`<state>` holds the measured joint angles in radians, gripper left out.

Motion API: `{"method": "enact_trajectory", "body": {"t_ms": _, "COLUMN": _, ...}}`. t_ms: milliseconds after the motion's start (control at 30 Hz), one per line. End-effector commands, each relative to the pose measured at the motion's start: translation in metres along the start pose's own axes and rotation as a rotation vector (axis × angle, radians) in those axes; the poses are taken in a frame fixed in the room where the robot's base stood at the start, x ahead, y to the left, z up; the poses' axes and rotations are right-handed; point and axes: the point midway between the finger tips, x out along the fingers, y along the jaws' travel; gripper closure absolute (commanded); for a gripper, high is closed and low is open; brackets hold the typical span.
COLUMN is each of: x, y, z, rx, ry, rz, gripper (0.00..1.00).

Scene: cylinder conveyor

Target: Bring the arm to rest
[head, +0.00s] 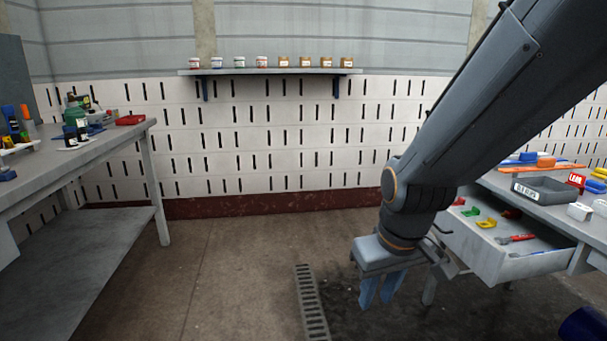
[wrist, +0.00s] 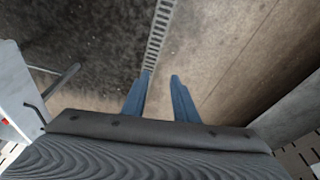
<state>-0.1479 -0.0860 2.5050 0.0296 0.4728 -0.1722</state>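My gripper (head: 378,290) hangs at the end of my dark grey arm in the head view, right of the middle, pointing down over the floor. Its two blue fingers stand apart with nothing between them. In the wrist view the gripper (wrist: 160,80) also shows its two fingertips apart, with only the floor and a drain grate below. The fingers touch nothing.
A workbench (head: 90,155) with tools stands at the left. At the right, a table has an open drawer (head: 480,245) of tools close beside my gripper. A drain grate (head: 311,300) runs along the floor. The middle floor is clear.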

Motion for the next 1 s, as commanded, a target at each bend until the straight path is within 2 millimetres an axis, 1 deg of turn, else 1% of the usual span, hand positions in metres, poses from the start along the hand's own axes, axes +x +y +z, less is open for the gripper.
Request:
{"method": "enact_trajectory", "body": {"t_ms": 33, "x": -0.007, "y": -0.009, "z": 0.011, "rx": 0.010, "ry": -0.027, "rz": -0.012, "gripper": 0.73}}
{"method": "enact_trajectory", "body": {"t_ms": 100, "x": -0.015, "y": -0.020, "z": 0.026, "rx": 0.031, "ry": -0.072, "rz": -0.028, "gripper": 0.73}}
{"method": "enact_trajectory", "body": {"t_ms": 300, "x": -0.038, "y": -0.046, "z": 0.069, "rx": 0.076, "ry": -0.190, "rz": -0.059, "gripper": 0.73}}
{"method": "enact_trajectory", "body": {"t_ms": 400, "x": -0.049, "y": -0.055, "z": 0.088, "rx": 0.099, "ry": -0.243, "rz": -0.069, "gripper": 0.73}}
{"method": "enact_trajectory", "body": {"t_ms": 767, "x": -0.070, "y": -0.032, "z": 0.083, "rx": 0.156, "ry": -0.243, "rz": -0.043, "gripper": 0.73}}
{"method": "enact_trajectory", "body": {"t_ms": 867, "x": -0.079, "y": -0.025, "z": 0.083, "rx": 0.176, "ry": -0.244, "rz": -0.036, "gripper": 0.73}}
{"method": "enact_trajectory", "body": {"t_ms": 1000, "x": -0.094, "y": -0.010, "z": 0.084, "rx": 0.214, "ry": -0.247, "rz": -0.022, "gripper": 0.73}}
